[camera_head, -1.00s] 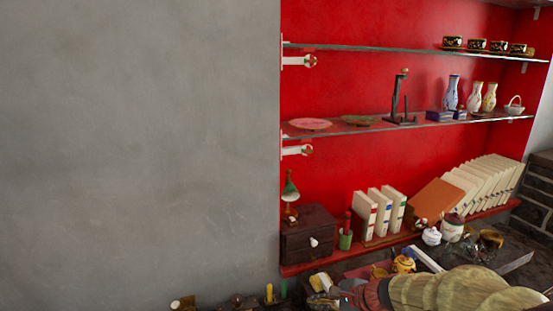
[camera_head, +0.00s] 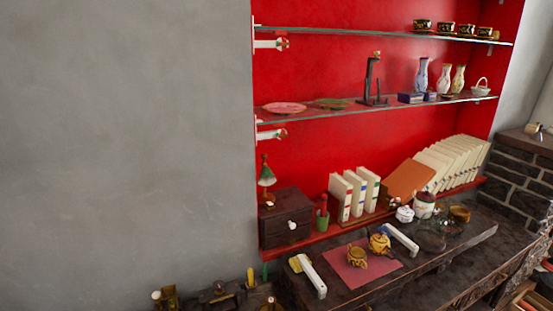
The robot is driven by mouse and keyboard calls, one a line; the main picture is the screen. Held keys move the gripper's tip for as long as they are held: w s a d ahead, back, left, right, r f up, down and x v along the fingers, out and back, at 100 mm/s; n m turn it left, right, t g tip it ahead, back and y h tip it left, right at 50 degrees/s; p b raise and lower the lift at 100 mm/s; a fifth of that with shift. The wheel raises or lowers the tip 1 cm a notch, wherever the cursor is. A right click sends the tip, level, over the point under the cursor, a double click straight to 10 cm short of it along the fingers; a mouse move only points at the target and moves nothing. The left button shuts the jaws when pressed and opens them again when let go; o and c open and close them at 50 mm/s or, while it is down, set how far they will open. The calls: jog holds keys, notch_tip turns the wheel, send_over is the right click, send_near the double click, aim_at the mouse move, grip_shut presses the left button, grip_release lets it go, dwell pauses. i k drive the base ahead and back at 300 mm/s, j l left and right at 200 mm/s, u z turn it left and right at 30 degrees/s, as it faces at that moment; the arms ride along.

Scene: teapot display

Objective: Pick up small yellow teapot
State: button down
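A small yellow teapot (camera_head: 379,243) stands on a pink mat (camera_head: 346,275) on a dark table. A duller, brownish-yellow pot-like piece (camera_head: 356,258) stands just left of it and nearer. They are small in view, so fine shape is hard to tell. White bar-like pieces lie to the left (camera_head: 312,276) and right (camera_head: 401,239) of the mat. My gripper is not in view.
A white lidded pot (camera_head: 404,214) and a larger jar (camera_head: 424,205) stand behind the teapot. A dark drawer box (camera_head: 286,218), white books (camera_head: 355,193) and a red ledge border the back. Glass shelves (camera_head: 390,107) hang above. The mat's front is clear.

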aim_at(377, 248)
jog(key=i+l+z, duration=0.3)
jog(key=z, duration=0.15)
jog(key=i+l+z, duration=0.15)
jog(key=i+z, duration=0.3)
jog(key=i, duration=0.15)
